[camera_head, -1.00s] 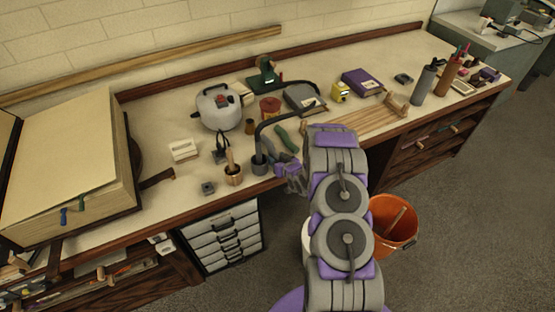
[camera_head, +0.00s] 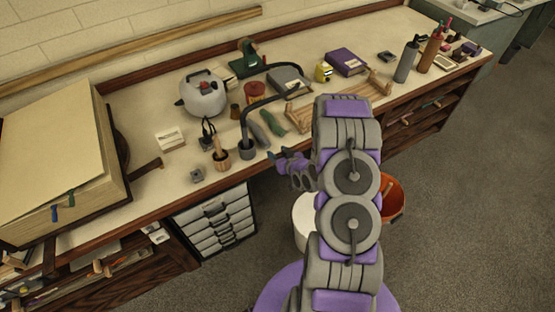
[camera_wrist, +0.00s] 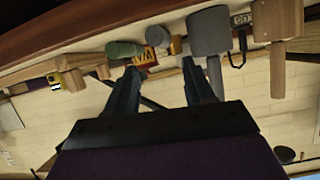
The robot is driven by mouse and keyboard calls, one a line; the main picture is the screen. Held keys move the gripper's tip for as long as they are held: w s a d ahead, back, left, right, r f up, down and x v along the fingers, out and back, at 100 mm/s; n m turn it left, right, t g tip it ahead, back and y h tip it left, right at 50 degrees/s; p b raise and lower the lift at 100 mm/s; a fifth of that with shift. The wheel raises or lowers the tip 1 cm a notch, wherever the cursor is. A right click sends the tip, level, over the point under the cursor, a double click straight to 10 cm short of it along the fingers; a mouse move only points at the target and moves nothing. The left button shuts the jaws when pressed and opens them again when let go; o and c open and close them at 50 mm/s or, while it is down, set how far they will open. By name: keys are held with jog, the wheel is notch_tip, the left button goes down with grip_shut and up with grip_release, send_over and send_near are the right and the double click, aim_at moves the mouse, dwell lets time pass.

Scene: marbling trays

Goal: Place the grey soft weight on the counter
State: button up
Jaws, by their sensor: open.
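The grey soft weight (camera_head: 259,135) appears as a small, elongated grey shape lying on the counter (camera_head: 135,192), between a dark lamp base and a green piece (camera_head: 272,123). In the wrist view, what looks like its rounded grey end (camera_wrist: 157,37) shows beyond the fingers, beside the green piece (camera_wrist: 125,48). My gripper (camera_head: 279,160) is near the counter's front edge, to the right of the lamp base and apart from the weight. In the wrist view, my gripper's two fingers (camera_wrist: 160,70) are spread with nothing between them.
The lamp base (camera_head: 247,151) and a pot with a wooden handle (camera_head: 220,160) stand near the front edge. An orange bucket (camera_head: 391,198) stands on the floor.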

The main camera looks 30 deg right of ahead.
jog(key=s+a+r+g+h, duration=0.1)
jog(key=s+a+r+g, duration=0.3)
jog(key=r, duration=0.5)
jog(key=s+a+r+g+h, duration=0.1)
jog(key=s+r+g, duration=0.4)
jog(key=r, duration=0.4)
jog(key=s+a+r+g, duration=0.2)
jog(key=s+a+r, duration=0.2)
jog(key=s, duration=0.6)
jog(key=s+a+r+g+y, duration=0.1)
jog(key=s+a+r, duration=0.3)
jog(key=s, duration=0.7)
jog(key=s+a+r+g, duration=0.3)
jog(key=s+a+r, duration=0.2)
jog(key=s, duration=0.5)
jog(key=shift+s+a+n+y, duration=0.2)
jog(key=shift+a+n+y, duration=0.1)
jog(key=shift+a, duration=0.35)
